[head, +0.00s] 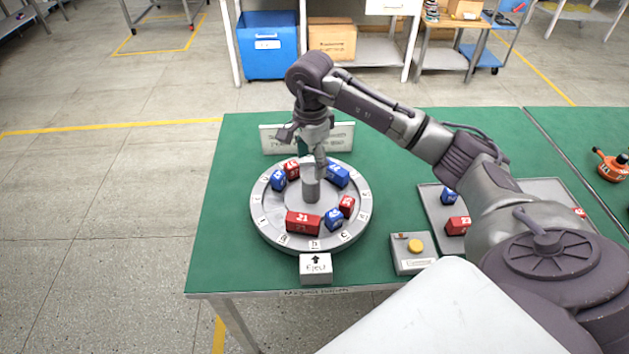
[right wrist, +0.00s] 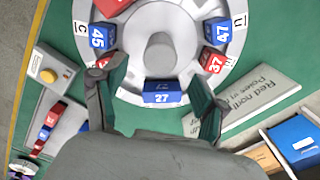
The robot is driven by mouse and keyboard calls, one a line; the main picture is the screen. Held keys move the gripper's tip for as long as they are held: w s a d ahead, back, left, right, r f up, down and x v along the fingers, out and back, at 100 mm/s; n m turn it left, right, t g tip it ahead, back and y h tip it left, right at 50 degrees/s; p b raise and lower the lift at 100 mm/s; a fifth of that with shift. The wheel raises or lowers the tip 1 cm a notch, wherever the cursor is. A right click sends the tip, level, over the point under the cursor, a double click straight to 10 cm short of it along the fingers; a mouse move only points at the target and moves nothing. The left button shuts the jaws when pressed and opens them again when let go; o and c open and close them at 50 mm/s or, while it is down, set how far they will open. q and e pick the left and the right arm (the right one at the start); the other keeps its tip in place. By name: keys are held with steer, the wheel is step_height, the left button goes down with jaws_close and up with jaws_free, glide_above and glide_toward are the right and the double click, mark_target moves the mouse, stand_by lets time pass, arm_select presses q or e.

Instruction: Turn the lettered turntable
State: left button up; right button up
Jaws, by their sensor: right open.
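The lettered turntable (head: 270,229) is a round grey disc near the left end of the green table, with letter tags around its rim and a grey post (head: 310,185) at its centre. Red and blue numbered blocks stand on it, among them a red block (head: 303,223) at the front and a blue block (head: 337,176) at the back right. My right gripper (right wrist: 157,95) is open above the disc's back part. In the right wrist view its fingers are on either side of the blue block marked 27 (right wrist: 162,92); contact cannot be told. My left gripper is not in view.
A white block marked Eject (head: 316,268) stands at the turntable's front. A box with a yellow button (head: 415,246) is to its right, near a grey tray (head: 436,206) holding blocks. A lettered sign (head: 270,139) stands behind the turntable. The table's front left corner is clear.

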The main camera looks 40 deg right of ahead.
mark_target(312, 186)
step_height(312, 186, down, 9)
steer(key=shift+p, duration=0.75)
jaws_close()
